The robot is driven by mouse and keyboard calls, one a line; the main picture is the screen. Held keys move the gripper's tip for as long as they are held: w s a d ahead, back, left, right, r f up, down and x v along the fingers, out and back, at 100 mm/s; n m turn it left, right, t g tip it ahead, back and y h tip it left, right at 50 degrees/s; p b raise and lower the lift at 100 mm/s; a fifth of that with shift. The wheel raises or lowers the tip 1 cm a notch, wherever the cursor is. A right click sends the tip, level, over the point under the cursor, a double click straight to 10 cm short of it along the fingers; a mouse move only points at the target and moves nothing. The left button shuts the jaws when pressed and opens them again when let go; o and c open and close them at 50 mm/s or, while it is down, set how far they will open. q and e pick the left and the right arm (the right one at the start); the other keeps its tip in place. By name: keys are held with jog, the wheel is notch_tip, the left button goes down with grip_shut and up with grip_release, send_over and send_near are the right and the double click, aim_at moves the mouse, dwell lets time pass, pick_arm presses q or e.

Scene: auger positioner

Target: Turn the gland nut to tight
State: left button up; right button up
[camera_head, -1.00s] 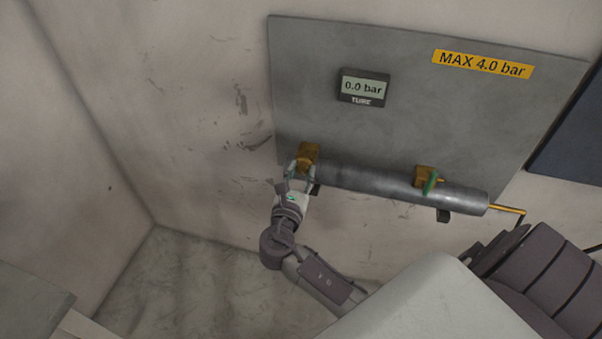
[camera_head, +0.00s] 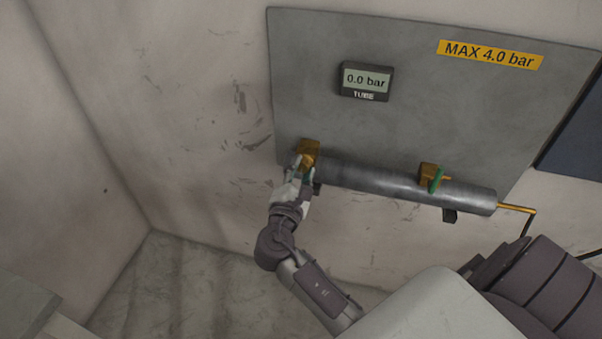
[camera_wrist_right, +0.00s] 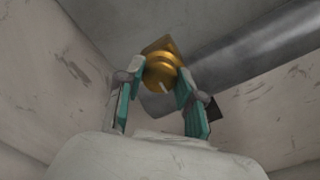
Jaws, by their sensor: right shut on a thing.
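The brass gland nut (camera_wrist_right: 160,72) sits at the left end of the grey metal tube and carries a small white mark on its lower face. It also shows in the head view (camera_head: 308,161), partly hidden by my fingers. My right gripper (camera_wrist_right: 157,82) is shut on the nut, one finger on each side of it. In the head view my right gripper (camera_head: 299,169) reaches up to the tube's left end from below. A square brass block (camera_head: 310,147) lies behind the nut. My left gripper is not in view.
The tube (camera_head: 400,182) runs along a grey panel (camera_head: 420,110). A brass valve (camera_head: 429,170) with a green handle stands on it further right. The display (camera_head: 366,82) reads 0.0 bar. A yellow label (camera_head: 490,54) says MAX 4.0 bar. Bare wall lies at left.

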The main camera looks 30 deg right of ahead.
jog(key=shift+d+r+m, duration=0.1)
jog(key=shift+r+m, duration=0.15)
jog(key=shift+m, duration=0.05)
jog(key=o, duration=0.9)
jog(key=shift+o, duration=1.3)
jog(key=shift+f, duration=0.15)
jog(key=shift+s+a+f, duration=0.1)
jog(key=shift+s+a, duration=0.1)
jog(key=shift+a, duration=0.15)
jog(key=v, duration=1.1)
jog(key=shift+a, duration=0.1)
